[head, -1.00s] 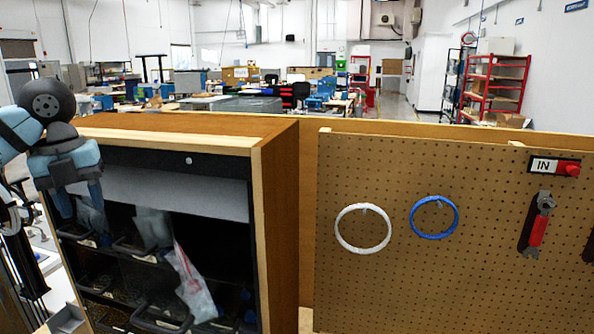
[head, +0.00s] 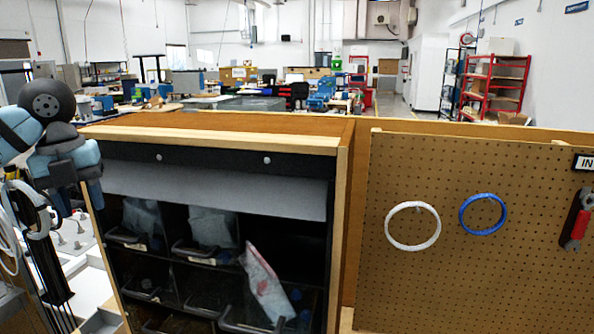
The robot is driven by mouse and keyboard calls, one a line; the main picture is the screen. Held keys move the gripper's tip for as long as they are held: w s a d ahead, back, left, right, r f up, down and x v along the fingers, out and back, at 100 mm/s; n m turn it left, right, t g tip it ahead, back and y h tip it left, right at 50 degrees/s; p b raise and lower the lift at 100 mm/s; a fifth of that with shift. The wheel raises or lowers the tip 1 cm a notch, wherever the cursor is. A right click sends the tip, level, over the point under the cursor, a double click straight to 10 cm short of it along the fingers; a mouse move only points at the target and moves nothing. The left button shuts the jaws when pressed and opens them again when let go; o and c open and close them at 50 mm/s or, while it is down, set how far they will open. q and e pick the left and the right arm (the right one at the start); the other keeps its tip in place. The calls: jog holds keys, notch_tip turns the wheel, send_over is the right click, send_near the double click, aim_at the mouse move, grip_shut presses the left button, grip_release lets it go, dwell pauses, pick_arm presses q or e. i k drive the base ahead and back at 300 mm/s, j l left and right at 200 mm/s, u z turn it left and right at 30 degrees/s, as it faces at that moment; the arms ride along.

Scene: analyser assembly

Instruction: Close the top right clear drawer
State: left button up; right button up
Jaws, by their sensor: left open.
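The drawer cabinet (head: 341,230) has a wooden frame and rows of clear, dark-handled drawers. At the top right is a dark opening, and a clear drawer (head: 236,327) stands pulled out below it toward me, its handle near the picture's bottom. I take it for the top right drawer, though its edges are hard to see. A whitish packet with red marks (head: 265,283) leans up from it. The top left drawer (head: 128,238) and top middle drawer (head: 202,256) look shut. My left gripper (head: 78,198) is open and empty, left of the cabinet front, apart from the drawers. My right gripper is not in view.
A pegboard (head: 430,280) stands to the right, with a white ring (head: 413,226), a blue ring (head: 483,214) and a red-handled tool (head: 576,220). White surfaces with small parts (head: 75,240) lie at the left. The space before the cabinet's right side looks clear.

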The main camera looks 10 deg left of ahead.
aim_at(236, 329)
jog(key=k+j, duration=0.1)
jog(key=j, duration=0.95)
jog(key=k+j+z, duration=0.1)
jog(key=j, duration=0.4)
jog(key=k, duration=0.05)
